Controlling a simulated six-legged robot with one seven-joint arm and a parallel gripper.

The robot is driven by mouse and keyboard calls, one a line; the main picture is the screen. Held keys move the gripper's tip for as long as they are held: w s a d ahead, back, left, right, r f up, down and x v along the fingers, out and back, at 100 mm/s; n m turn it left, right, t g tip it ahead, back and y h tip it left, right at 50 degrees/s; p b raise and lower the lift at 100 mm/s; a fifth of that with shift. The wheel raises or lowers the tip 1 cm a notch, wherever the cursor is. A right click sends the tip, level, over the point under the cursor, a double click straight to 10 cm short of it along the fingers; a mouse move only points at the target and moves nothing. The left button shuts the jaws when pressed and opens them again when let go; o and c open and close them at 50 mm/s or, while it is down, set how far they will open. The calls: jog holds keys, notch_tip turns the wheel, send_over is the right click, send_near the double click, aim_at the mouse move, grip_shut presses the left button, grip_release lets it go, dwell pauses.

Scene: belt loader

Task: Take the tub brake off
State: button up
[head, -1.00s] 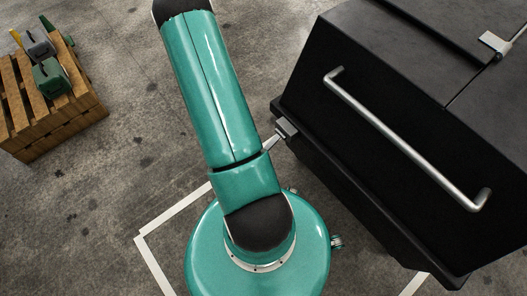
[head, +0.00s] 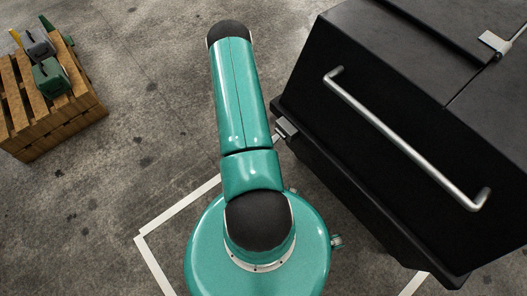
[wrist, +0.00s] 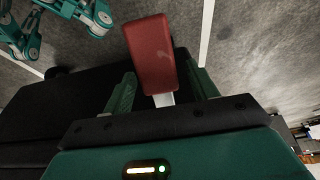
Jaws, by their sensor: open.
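The black tub (head: 400,110) stands at the right in the head view, with a long silver handle (head: 405,140) on its near face. A small grey bracket (head: 287,128) sits low on the tub's left edge, partly beside my arm. In the wrist view a red brake pedal (wrist: 149,45) on a pale stem (wrist: 164,99) shows between the fingers. My gripper (wrist: 162,80) is open, one green finger on each side of the pedal's lower end. Gaps show on both sides; the exact depth cannot be told. The gripper is hidden in the head view.
A wooden pallet stack (head: 50,110) with green and grey items stands at the far left. White floor lines (head: 180,208) surround my base. The concrete floor between pallet and arm is clear. The tub's dark side (wrist: 65,105) lies close at left in the wrist view.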

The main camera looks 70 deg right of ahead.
jog(key=shift+f, duration=0.1)
grip_shut()
jog(key=shift+r, duration=0.2)
jog(key=r+y, duration=0.1)
jog(key=r+t+y, duration=0.1)
jog(key=y, duration=0.1)
jog(key=shift+w+a+r, duration=0.2)
jog(key=shift+a+r, duration=0.1)
jog(key=shift+a, duration=0.05)
notch_tip(320, 180, up, 2)
jog(key=shift+a+r+t+y, duration=0.15)
jog(key=shift+r+t+y, duration=0.1)
jog(key=shift+t+y, duration=0.8)
jog(key=r+t+y, duration=0.1)
jog(key=r+y, duration=0.2)
jog(key=shift+d, duration=0.2)
jog(key=shift+s+d+r+t+y, duration=0.2)
jog(key=shift+r+t+y, duration=0.15)
jog(key=shift+r+y, duration=0.3)
jog(key=shift+s+d+r+t+y, duration=0.15)
jog(key=shift+r+t+y, duration=0.25)
jog(key=shift+y, duration=0.3)
jog(key=shift+w+r, duration=0.1)
